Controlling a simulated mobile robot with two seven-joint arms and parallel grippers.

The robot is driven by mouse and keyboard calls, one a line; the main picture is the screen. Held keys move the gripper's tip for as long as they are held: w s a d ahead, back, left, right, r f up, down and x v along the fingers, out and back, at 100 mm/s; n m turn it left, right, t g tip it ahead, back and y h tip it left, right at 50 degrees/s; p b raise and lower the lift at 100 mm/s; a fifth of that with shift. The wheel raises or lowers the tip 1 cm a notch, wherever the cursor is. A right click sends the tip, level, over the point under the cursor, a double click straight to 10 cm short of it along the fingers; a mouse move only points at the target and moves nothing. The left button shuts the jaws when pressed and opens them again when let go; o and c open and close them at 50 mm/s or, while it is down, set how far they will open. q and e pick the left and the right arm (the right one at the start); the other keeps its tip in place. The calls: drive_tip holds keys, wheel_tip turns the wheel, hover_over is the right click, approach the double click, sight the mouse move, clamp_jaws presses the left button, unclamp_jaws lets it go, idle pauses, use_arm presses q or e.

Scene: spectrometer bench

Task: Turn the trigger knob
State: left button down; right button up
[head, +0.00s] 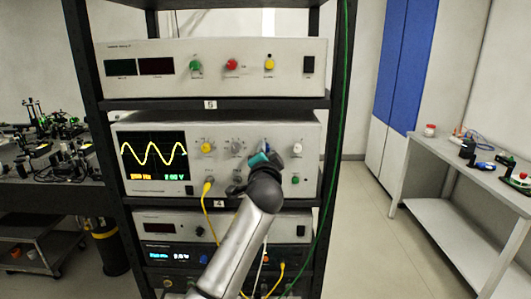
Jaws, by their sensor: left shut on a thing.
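The oscilloscope (308,130) sits on the rack's middle shelf, and its screen (153,157) shows a yellow wave. Its front has a yellow knob (207,147), a grey knob (237,145) and a white knob (297,148). Between the grey and white ones is a blue knob (266,146), mostly hidden. My left gripper (262,157) reaches up from below and is shut on this blue knob. The labels are too small to read, so I cannot tell which is the trigger knob. My right gripper is not in view.
A power supply unit (215,68) with coloured knobs is above. More units with cables (178,256) are below. A yellow cable (206,199) plugs into the oscilloscope beside my arm. A green cable (343,110) hangs along the right post. Benches stand left and right; floor between rack and right bench is clear.

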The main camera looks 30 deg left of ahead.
use_arm(q)
drive_tip(key=c, duration=0.7)
unclamp_jaws()
drive_tip(key=b+v, duration=0.1)
drive_tip(key=v, duration=1.4)
drive_tip(key=shift+s, duration=0.15)
